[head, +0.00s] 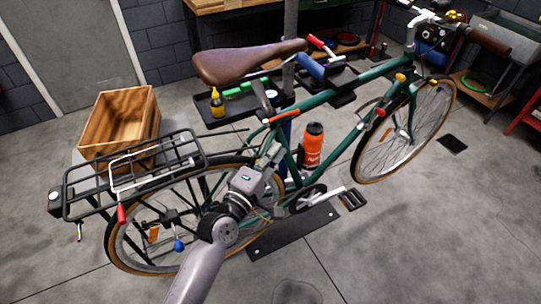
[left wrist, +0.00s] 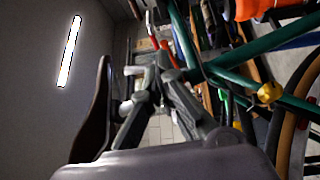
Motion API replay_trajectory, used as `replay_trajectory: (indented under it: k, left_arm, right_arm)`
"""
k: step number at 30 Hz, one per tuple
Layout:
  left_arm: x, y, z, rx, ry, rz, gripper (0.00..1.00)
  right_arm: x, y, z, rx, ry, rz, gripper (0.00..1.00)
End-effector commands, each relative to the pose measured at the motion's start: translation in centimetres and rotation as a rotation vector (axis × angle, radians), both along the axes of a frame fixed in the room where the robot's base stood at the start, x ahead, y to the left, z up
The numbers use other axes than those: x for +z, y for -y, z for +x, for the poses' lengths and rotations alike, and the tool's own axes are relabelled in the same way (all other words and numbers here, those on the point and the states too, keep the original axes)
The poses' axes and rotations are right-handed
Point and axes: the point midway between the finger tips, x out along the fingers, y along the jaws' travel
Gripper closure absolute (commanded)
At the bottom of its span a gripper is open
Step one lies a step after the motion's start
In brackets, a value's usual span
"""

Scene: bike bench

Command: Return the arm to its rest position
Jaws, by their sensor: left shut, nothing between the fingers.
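My left arm comes up from the bottom of the head view. Its left gripper (head: 270,154) is near the bike's seat tube, above the rear wheel, and holds nothing. In the left wrist view its fingers (left wrist: 160,70) are shut and empty, close in front of bike parts. The green bicycle (head: 345,93) is upright in the stand. I cannot tell from these frames whether the fingers touch the frame. My right gripper is in neither view.
The brown saddle (head: 245,62), black tool tray (head: 232,119) and orange bottle (head: 312,146) are close around the gripper. The rear rack (head: 135,170) is to its left, with a wooden crate (head: 118,120) behind. Floor at the front right is clear.

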Motion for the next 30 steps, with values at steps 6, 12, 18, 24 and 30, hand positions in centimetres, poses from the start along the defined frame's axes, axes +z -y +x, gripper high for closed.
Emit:
replay_trajectory:
  k: [6,12,18,24,30]
  left_arm:
    - [-0.2,-0.8,-1.4,0.000,-0.001,0.001,1.00]
    - [-0.1,-0.8,-1.5,0.000,0.000,0.000,1.00]
    - [-0.2,-0.8,-1.5,0.000,0.000,0.000,1.00]
    - [-1.5,-1.0,-1.4,0.006,-0.014,0.028,1.00]
    - [-11.9,-2.7,-1.6,0.037,-0.108,0.272,1.00]
  right_arm:
    - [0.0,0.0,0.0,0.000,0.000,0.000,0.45]
    - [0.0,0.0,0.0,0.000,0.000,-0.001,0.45]
    - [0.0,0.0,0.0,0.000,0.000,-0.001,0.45]
    - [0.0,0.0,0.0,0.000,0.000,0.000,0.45]
    - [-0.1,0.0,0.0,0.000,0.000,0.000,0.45]
